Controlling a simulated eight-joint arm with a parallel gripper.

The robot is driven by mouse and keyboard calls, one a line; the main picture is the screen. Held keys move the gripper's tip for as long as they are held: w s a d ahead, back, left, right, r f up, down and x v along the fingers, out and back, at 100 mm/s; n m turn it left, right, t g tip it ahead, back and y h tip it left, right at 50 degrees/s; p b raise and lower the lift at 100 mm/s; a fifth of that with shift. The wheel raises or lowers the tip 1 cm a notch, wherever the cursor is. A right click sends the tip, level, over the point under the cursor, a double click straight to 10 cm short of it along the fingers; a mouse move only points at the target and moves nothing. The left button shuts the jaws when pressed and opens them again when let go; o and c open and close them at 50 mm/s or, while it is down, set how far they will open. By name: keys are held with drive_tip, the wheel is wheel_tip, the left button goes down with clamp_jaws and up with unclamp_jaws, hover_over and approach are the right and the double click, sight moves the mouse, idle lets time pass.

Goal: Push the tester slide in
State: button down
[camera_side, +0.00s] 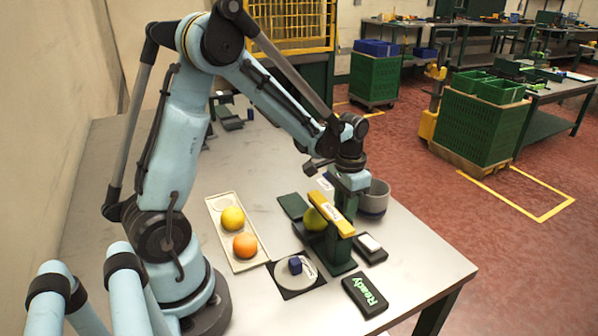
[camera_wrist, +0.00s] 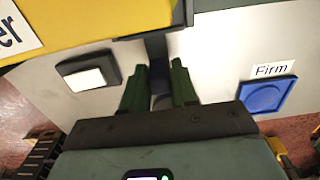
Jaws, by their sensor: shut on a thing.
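The tester stands on the table with a yellow top bar (camera_side: 331,214) over a dark green frame (camera_side: 338,252). A yellow-green fruit (camera_side: 314,219) sits under the bar at its left end. A dark green plate (camera_side: 292,206) lies beside it. My gripper (camera_side: 350,188) is at the tester's far side, its fingertips hidden in the side view. In the wrist view, my gripper's two green fingers (camera_wrist: 160,88) stand on either side of a dark narrow piece (camera_wrist: 158,62) that runs toward the tester. I cannot tell how far the slide is in.
A cream tray (camera_side: 215,228) holds a yellow fruit (camera_side: 233,218) and an orange (camera_side: 245,245). A plate (camera_side: 312,277) carries a blue cube (camera_side: 295,265). A blue "Firm" dish (camera_wrist: 268,95) lies right.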

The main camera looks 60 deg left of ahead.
drive_tip(key=shift+d, duration=1)
drive_tip(key=c, duration=1)
unclamp_jaws()
drive_tip(key=shift+o, duration=0.2)
drive_tip(key=shift+a+r, duration=0.1)
wheel_tip(320, 180, up, 12)
